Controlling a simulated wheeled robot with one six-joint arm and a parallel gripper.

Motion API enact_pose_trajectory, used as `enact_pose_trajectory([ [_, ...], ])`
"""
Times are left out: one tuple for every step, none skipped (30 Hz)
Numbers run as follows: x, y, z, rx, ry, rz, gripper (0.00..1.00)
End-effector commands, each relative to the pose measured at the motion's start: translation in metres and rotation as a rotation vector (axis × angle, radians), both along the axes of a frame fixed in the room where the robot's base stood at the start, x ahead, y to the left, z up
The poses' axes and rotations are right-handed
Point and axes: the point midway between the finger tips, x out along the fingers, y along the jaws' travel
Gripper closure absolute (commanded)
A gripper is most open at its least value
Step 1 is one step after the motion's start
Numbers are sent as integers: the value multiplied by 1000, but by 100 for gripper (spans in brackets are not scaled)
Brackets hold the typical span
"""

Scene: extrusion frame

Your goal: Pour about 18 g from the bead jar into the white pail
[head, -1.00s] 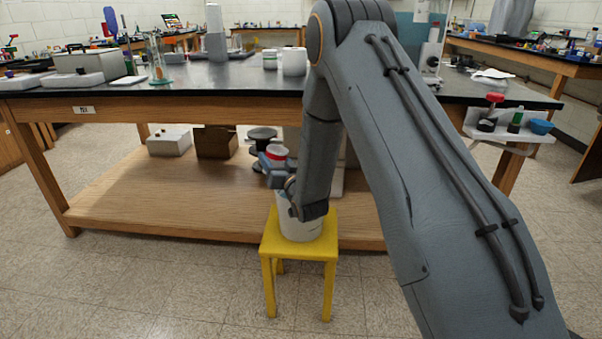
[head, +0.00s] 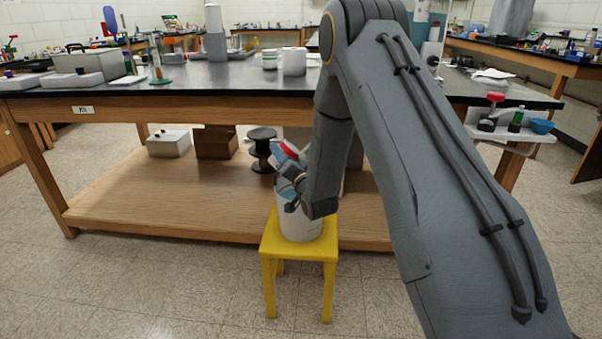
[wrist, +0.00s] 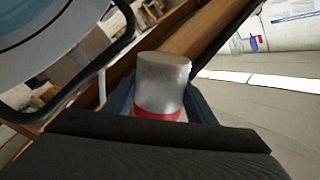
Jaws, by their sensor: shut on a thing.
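The white pail (head: 298,226) stands upright on a yellow stool (head: 298,248) in front of the workbench. My gripper (head: 283,165) is just above the pail, shut on the bead jar (head: 290,150). The jar is tilted and partly hidden by the gripper and my arm. In the wrist view the jar (wrist: 163,82) is greyish and cloudy with a red band at its near end, between the fingers (wrist: 160,106). A rounded blue-grey shape at the upper left there seems to be the pail's opening. No falling beads can be made out.
The bench's lower shelf (head: 150,205) holds a pale box (head: 168,145), a brown carton (head: 215,143) and a dark spool (head: 262,150). White containers (head: 294,62) stand on the black benchtop. The floor around the stool is clear.

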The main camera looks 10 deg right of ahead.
Motion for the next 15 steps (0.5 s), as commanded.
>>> enact_pose_trajectory([
  [0,0,1,22,2,-1,73],
  [0,-1,2,37,4,1,73],
  [0,0,0,57,7,0,73],
  [0,0,-2,71,9,0,73],
  [1,0,-3,87,11,1,73],
  [1,-1,-4,106,14,0,73],
  [0,-1,-5,122,16,0,73],
  [0,-1,-5,136,17,-1,73],
  [0,-1,-6,157,19,0,73],
  [0,-1,-7,171,21,0,73],
  [0,-1,-7,187,22,0,73],
  [0,-2,-8,206,25,0,73],
  [0,-2,-9,221,27,0,73],
  [0,-2,-10,235,28,0,73],
  [0,-2,-11,256,30,0,73],
])
